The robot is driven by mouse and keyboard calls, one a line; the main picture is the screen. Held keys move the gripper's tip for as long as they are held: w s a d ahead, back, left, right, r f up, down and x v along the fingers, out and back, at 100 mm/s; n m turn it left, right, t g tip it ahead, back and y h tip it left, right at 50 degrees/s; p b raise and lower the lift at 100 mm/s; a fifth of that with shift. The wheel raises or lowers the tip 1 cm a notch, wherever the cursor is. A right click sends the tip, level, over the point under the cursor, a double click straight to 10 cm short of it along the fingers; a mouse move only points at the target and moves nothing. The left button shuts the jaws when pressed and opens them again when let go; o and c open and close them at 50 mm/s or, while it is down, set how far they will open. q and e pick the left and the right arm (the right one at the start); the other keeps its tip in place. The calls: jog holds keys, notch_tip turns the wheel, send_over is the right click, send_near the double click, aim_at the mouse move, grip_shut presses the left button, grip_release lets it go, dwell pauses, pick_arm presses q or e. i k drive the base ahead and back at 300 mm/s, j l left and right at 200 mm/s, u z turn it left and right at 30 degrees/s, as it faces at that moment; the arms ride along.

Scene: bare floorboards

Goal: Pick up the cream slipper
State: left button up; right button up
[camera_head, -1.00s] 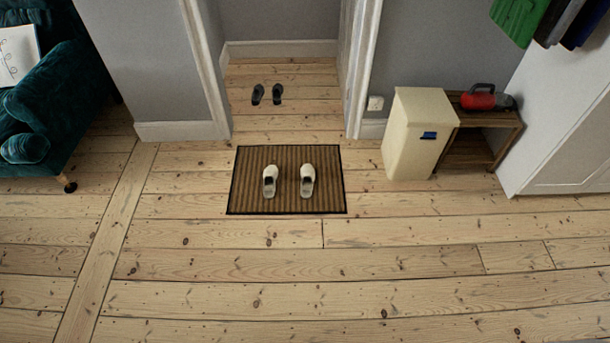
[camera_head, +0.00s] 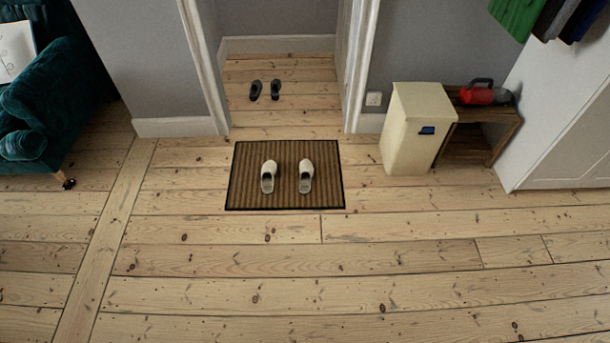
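Two cream slippers lie side by side on a brown striped doormat (camera_head: 285,200) in front of a doorway. The left cream slipper (camera_head: 268,176) and the right cream slipper (camera_head: 306,176) are apart from each other, both resting flat on the mat. Neither of my grippers is in view.
A cream bin (camera_head: 408,130) and a wooden shelf (camera_head: 478,137) with a red object (camera_head: 480,94) stand at the right. A teal armchair (camera_head: 60,110) is at the left. The floorboards (camera_head: 300,290) before the mat are clear.

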aim_at(306, 169)
jog(key=i+l, duration=0.25)
jog(key=i, duration=0.15)
jog(key=i+l, duration=0.2)
jog(key=i, duration=0.2)
jog(key=u, duration=0.05)
